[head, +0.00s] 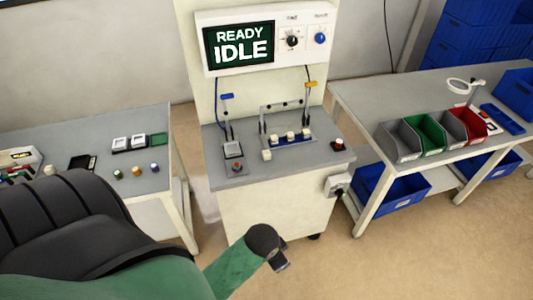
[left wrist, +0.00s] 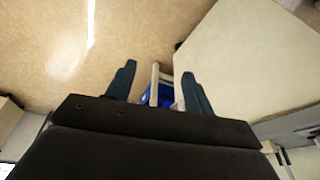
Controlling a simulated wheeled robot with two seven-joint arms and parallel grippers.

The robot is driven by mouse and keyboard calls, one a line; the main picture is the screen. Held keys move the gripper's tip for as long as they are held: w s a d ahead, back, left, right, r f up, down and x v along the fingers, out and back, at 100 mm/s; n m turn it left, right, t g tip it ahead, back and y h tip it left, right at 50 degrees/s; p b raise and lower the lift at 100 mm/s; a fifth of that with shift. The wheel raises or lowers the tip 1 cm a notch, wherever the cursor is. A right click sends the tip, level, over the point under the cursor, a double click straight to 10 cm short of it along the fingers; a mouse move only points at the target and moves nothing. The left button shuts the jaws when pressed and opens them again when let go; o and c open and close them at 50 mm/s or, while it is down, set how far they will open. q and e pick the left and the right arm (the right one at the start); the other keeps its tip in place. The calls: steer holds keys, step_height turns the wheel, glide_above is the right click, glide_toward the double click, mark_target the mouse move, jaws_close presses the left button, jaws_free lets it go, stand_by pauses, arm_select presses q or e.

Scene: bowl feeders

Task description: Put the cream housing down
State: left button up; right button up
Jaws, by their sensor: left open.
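No single part is clearly the cream housing. A small cream block (head: 267,155) sits at the front of the middle machine's top. More cream blocks (head: 290,136) stand in a row on a blue fixture behind it, and a small cream piece (head: 50,169) is on the left table. My left gripper (left wrist: 159,68) is open in the left wrist view, its two fingers wide apart with nothing gripped between them. It is over the floor. In the head view my green arm ends in a dark joint in front of the machine; the fingers are not clear there. My right gripper is not in view.
The machine's screen (head: 240,44) reads READY IDLE. The left table (head: 110,180) holds white trays, a green tray and small coloured parts. The right table (head: 360,97) carries grey, green and red bins, with blue crates (head: 392,190) below. Floor between is clear.

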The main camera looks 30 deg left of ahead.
arm_select(q)
steer(key=w+r+m, duration=0.3)
steer(key=w+m, duration=0.7)
steer(key=w, duration=0.3)
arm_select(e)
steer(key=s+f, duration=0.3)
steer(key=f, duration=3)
arm_select(q)
step_height(320, 180, up, 9)
steer(key=m+g+y, duration=0.1)
steer(key=m+g, duration=0.2)
steer(key=m, duration=0.8)
glide_above(266, 151)
steer(key=shift+w+d+f+p, duration=0.1)
steer(key=shift+w+d+p, duration=0.05)
steer(key=shift+d+p, duration=0.25)
steer(key=shift+a, duration=0.2)
steer(key=shift+f+p, duration=0.6)
steer(key=shift+f, duration=0.75)
steer(key=f+p, duration=0.3)
steer(key=f, duration=0.1)
steer(key=shift+s+a, duration=0.1)
steer(key=shift+s, duration=0.15)
steer(key=shift+f, duration=0.45)
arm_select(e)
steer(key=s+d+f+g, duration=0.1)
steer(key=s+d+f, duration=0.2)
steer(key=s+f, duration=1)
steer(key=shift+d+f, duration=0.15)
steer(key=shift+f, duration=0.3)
